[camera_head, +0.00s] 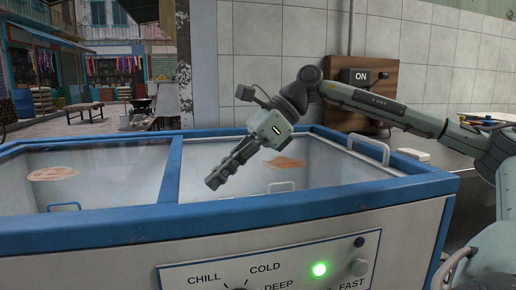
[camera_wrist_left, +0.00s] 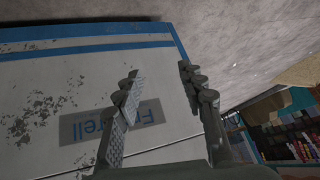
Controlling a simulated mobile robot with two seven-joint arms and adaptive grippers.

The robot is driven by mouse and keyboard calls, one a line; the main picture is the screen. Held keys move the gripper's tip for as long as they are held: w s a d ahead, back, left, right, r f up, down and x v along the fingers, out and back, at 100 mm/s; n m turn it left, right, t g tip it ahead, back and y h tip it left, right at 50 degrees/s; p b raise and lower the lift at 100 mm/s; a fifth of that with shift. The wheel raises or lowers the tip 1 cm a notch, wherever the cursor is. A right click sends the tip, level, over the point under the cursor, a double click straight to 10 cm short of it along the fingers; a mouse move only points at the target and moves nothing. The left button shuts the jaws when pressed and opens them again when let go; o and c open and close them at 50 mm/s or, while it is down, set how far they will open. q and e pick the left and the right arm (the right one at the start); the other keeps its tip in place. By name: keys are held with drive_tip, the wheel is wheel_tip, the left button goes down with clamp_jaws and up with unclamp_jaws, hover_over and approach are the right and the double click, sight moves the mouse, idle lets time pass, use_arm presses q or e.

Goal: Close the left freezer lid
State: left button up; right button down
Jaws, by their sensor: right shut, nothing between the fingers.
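The freezer (camera_head: 300,208) is a white chest with a blue rim, seen from its front in the head view. A blue bar splits its top into a left and a right section. The left section (camera_head: 110,180) shows a small handle (camera_head: 64,207) near its front edge; I cannot tell how far its lid is open. My right gripper (camera_head: 214,181) is shut and empty, pointing down-left above the right section. My left gripper (camera_wrist_left: 157,76) shows only in the left wrist view, with its fingers apart and empty, in front of the freezer's scuffed white side (camera_wrist_left: 60,75).
The right section has a handle (camera_head: 281,187) near the front and another white handle (camera_head: 367,148) at the right. A front panel carries dials and a green light (camera_head: 319,269). A tiled wall with a switch board (camera_head: 363,93) stands behind. A counter lies right.

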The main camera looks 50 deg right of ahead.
drive_tip(key=b+v, duration=0.1)
drive_tip(key=v, duration=0.2)
drive_tip(key=shift+s+d+r, duration=0.1)
drive_tip(key=shift+d, duration=0.1)
drive_tip(key=v, duration=0.4)
use_arm(q)
drive_tip(key=w+d+r+t+h, duration=0.2)
drive_tip(key=w+d+r+t, duration=0.1)
drive_tip(key=w+d+r, duration=0.1)
drive_tip(key=shift+w+d+r+m+t, duration=0.3)
drive_tip(key=shift+w+d+m, duration=0.1)
drive_tip(key=shift+w+d, duration=0.2)
use_arm(e)
drive_tip(key=shift+s+d+r, duration=0.15)
drive_tip(key=shift+s+r, duration=0.05)
drive_tip(key=shift+r, duration=0.1)
